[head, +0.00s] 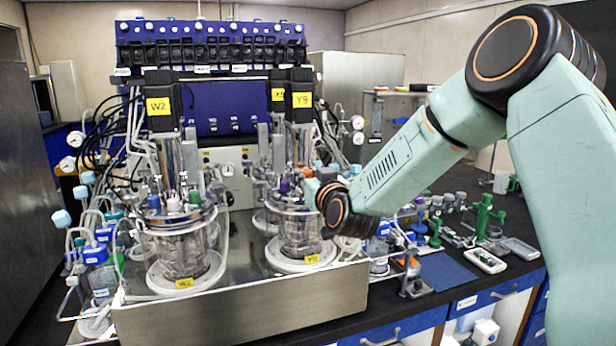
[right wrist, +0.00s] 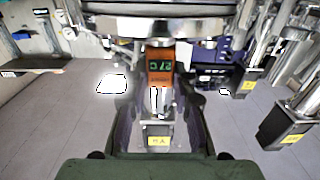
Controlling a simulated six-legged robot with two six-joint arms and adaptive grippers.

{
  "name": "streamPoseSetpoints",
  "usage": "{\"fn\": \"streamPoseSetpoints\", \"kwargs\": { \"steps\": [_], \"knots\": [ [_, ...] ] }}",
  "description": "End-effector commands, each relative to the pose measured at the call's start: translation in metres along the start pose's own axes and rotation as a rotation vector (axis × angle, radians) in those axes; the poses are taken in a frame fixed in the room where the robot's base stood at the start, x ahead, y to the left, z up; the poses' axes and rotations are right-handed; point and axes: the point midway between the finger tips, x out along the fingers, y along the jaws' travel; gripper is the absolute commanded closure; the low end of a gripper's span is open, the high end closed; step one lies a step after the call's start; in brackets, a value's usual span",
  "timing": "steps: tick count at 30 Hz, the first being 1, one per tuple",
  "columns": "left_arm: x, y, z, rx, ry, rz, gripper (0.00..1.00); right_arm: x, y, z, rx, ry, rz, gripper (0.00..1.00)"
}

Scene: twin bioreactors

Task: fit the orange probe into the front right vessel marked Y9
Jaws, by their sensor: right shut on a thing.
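The front right vessel (head: 300,235) is a glass jar with a metal head plate and a yellow Y9 label at its foot. Its black motor (head: 301,95) above also carries a Y9 label. My right gripper (head: 316,182) is at the right side of this vessel's head, largely hidden behind my wrist. In the right wrist view, the orange probe (right wrist: 160,66) with a small lit display is between the fingers of my right gripper (right wrist: 158,98), which is shut on it. The probe's tip and its port cannot be made out. My left gripper is not in view.
The front left vessel (head: 182,248), marked W2, stands to the left on the same steel bench. Tubes and bottles crowd the far left. Small green and grey fittings and a white tray (head: 487,260) lie on the black counter at right. A blue mat (head: 447,272) is bare.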

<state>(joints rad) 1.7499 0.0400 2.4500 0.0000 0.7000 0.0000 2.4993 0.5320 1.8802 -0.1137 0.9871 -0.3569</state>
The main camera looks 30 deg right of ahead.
Motion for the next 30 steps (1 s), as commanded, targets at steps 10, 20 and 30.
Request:
{"fn": "streamPoseSetpoints", "kwargs": {
  "steps": [10, 20, 30],
  "knots": [
    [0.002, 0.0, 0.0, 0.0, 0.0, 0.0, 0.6, 0.0001, -0.0001, 0.0024, 0.0, 0.001, 0.0, 1.0],
    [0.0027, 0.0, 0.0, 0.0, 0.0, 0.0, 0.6, 0.0001, -0.0001, 0.0036, 0.0, 0.001, 0.0, 0.61],
    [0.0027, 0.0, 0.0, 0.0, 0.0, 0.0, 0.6, 0.0, -0.0001, 0.0037, 0.0, 0.0, 0.0, 0.48]
  ]
}}
